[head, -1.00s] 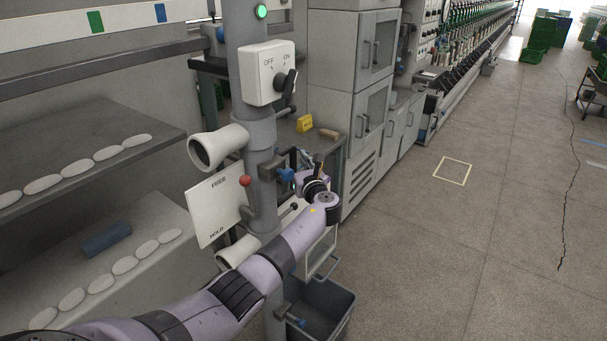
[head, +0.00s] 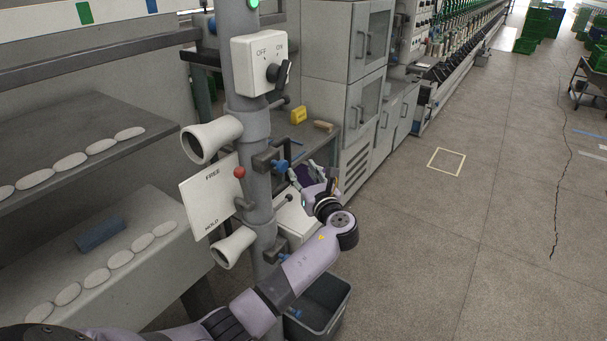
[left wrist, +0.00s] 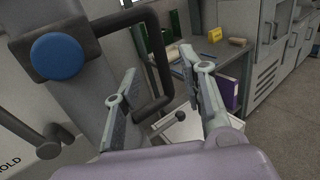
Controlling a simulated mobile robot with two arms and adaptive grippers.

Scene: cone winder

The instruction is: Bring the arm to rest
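My left arm reaches in from the lower left in the head view, bent at the wrist. Its left gripper (head: 312,177) is just right of the grey post (head: 256,150). The left wrist view shows the same gripper (left wrist: 162,92) with its two fingers spread wide apart and nothing held between them. A dark bent bar (left wrist: 158,60) shows past the fingers, near a clamp with a blue knob (left wrist: 57,56); I cannot tell its exact distance from them. My right gripper is in neither view.
The post carries an OFF/ON switch box (head: 258,65), a FREE/HOLD plate (head: 211,197) with a red-balled lever (head: 240,173), and white funnels (head: 211,136). A dark bin (head: 322,303) stands below the arm. A yellow block (head: 298,115) is on the bench behind. Open floor (head: 450,250) lies right.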

